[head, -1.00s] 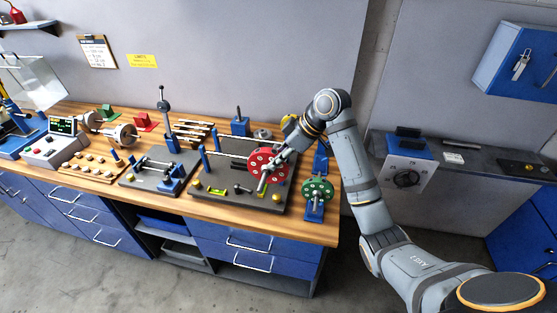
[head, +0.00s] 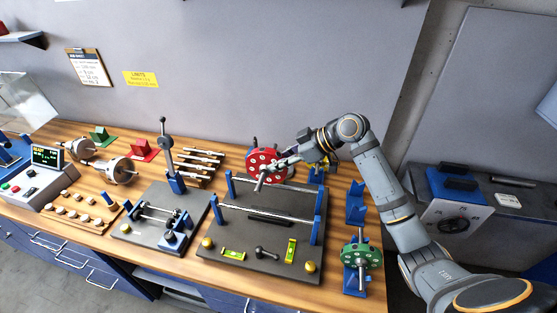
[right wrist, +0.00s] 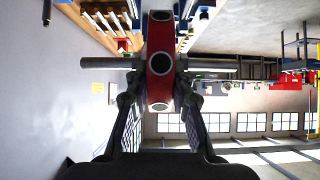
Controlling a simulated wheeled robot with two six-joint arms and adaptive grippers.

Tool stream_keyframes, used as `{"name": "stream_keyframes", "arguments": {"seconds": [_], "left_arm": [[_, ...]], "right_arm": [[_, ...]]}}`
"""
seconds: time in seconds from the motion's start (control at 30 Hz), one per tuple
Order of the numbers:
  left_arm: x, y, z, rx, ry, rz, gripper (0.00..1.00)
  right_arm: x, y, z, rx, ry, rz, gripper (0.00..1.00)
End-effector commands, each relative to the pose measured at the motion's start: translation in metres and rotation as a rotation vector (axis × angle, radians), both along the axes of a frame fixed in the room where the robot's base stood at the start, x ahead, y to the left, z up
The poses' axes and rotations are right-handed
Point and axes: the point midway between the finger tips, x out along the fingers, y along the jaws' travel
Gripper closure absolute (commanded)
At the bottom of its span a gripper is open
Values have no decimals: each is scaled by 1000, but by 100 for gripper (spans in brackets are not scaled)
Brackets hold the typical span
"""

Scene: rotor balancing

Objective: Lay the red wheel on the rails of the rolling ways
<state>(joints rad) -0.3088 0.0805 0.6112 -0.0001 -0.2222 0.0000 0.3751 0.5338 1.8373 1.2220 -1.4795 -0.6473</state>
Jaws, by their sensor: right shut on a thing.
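The red wheel (head: 262,160), a disc with pale holes and a grey shaft through it, is in my right gripper (head: 287,160). The right wrist view shows the wheel (right wrist: 160,60) edge-on between the two fingers (right wrist: 158,92), its shaft sticking out on both sides. The rolling ways (head: 225,262) are a dark plate with blue posts carrying two thin rails (head: 270,217). In the head view the wheel overlaps the far rail's line and appears raised behind or above it. I cannot tell its exact height. My left gripper is not in view.
A green wheel (head: 352,254) sits on a blue stand to the right. Left of the ways is a smaller dark fixture (head: 128,230) with a tall post. Pale rods (head: 205,160) lie behind. Yellow levels (head: 232,254) and a small dumbbell-like part (head: 266,253) rest on the plate's front.

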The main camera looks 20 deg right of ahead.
Motion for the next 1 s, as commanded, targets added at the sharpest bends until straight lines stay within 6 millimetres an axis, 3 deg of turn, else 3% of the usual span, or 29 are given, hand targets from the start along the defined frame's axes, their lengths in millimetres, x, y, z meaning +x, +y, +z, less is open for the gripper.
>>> {"name": "stream_keyframes", "arguments": {"seconds": [0.17,0.43,0.63,1.0], "left_arm": [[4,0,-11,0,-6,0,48],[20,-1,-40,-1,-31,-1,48],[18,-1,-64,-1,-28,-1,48],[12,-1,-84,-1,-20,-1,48]], "right_arm": [[1,1,-11,3,-5,0,100],[1,1,-46,3,-5,0,100],[1,1,-73,2,-5,1,100],[1,1,-109,3,-6,1,100]]}}
